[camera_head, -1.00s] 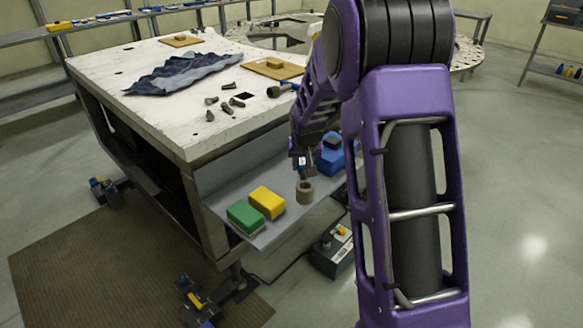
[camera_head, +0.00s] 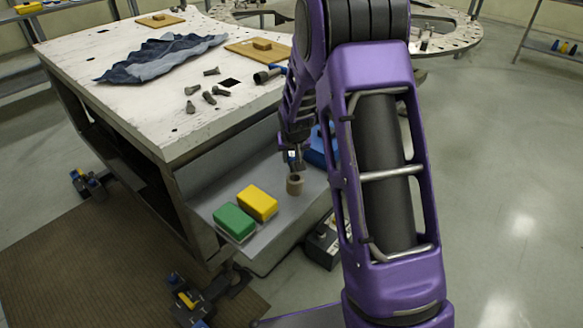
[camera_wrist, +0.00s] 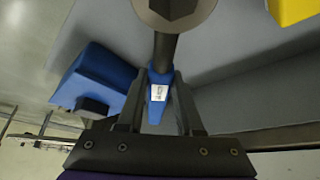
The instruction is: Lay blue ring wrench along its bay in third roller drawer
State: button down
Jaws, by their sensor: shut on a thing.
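My gripper (camera_head: 293,152) is low beside the end of the white table. In the wrist view my gripper (camera_wrist: 157,100) is shut on the blue handle (camera_wrist: 158,88) of a tool with a white label. Its dark shaft points away from the jaws towards a broad, many-sided grey-brown piece (camera_wrist: 172,8), cut off by the top edge. In the head view a short brown cylinder (camera_head: 295,184) shows just below the jaws, over the grey shelf (camera_head: 273,227). I cannot tell whether it belongs to the tool. I cannot make out a third drawer or bay.
A green block (camera_head: 234,222), a yellow block (camera_head: 258,203) and a blue object (camera_head: 320,148) are on the shelf. The white table (camera_head: 130,110) above holds a crumpled blue cloth (camera_head: 160,56), wooden boards and several dark fittings. A dark box (camera_head: 322,245) stands on the floor below.

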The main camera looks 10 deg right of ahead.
jog(key=shift+w+f, duration=0.1)
jog(key=shift+f, duration=1.65)
jog(key=shift+f+b, duration=0.1)
jog(key=shift+b, duration=0.2)
jog(key=shift+f, duration=0.2)
jog(key=c, duration=0.6)
grip_release()
jog(key=shift+r, duration=0.1)
jog(key=shift+o, duration=0.2)
jog(key=shift+r, duration=0.1)
